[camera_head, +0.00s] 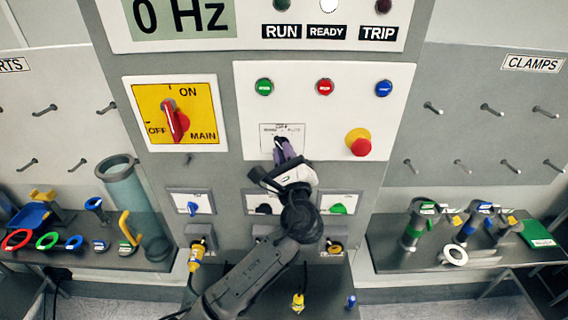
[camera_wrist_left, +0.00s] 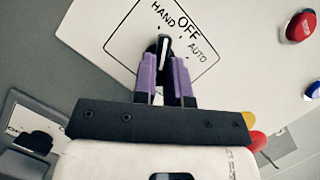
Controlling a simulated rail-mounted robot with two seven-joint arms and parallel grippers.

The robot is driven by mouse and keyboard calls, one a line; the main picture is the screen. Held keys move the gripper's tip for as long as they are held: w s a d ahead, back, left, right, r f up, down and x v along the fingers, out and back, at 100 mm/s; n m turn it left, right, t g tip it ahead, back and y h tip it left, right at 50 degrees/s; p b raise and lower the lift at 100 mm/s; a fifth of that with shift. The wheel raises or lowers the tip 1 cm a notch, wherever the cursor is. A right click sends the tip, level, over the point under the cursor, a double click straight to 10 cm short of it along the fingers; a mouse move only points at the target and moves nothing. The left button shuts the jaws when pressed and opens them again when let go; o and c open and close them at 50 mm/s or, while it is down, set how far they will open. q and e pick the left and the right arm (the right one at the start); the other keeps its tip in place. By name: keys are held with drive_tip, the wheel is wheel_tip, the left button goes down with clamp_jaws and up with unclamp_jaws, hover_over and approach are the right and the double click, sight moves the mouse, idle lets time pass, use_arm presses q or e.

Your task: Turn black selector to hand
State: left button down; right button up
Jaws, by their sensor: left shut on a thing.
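The black selector (camera_head: 279,141) sits on a small white plate marked HAND, OFF and AUTO, below the red, green and blue buttons. My left gripper (camera_head: 286,153) reaches it from below, with its purple fingers on either side of the knob. In the left wrist view the knob (camera_wrist_left: 163,47) shows between the fingertips of my left gripper (camera_wrist_left: 165,75), which is shut on it. The fingers hide the lower part of the knob. My right gripper is not in view.
A red emergency button (camera_head: 360,146) is to the right of the selector. The red main switch (camera_head: 175,122) on its yellow plate is to the left. Smaller switches, including a blue one (camera_head: 193,208) and a green one (camera_head: 338,208), are below. Shelves with parts flank the panel.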

use_arm(q)
drive_tip(key=shift+w+a+r+n+g+y+b, duration=0.15)
drive_tip(key=shift+n+y+b, duration=0.15)
drive_tip(key=shift+n, duration=0.4)
drive_tip(key=shift+s+f+n+g+y+b, duration=0.15)
drive_tip(key=shift+n+y+b, duration=0.1)
drive_tip(key=shift+n, duration=0.45)
drive_tip(key=shift+w+r, duration=0.1)
drive_tip(key=c, duration=1.3)
unclamp_jaws()
drive_tip(key=shift+a, duration=0.15)
drive_tip(key=shift+o, duration=0.7)
drive_tip(key=b+v, duration=0.3)
drive_tip(key=v, duration=1)
drive_tip(key=shift+s+d+r, duration=0.15)
drive_tip(key=shift+s+d, duration=0.05)
drive_tip(key=shift+s, duration=0.1)
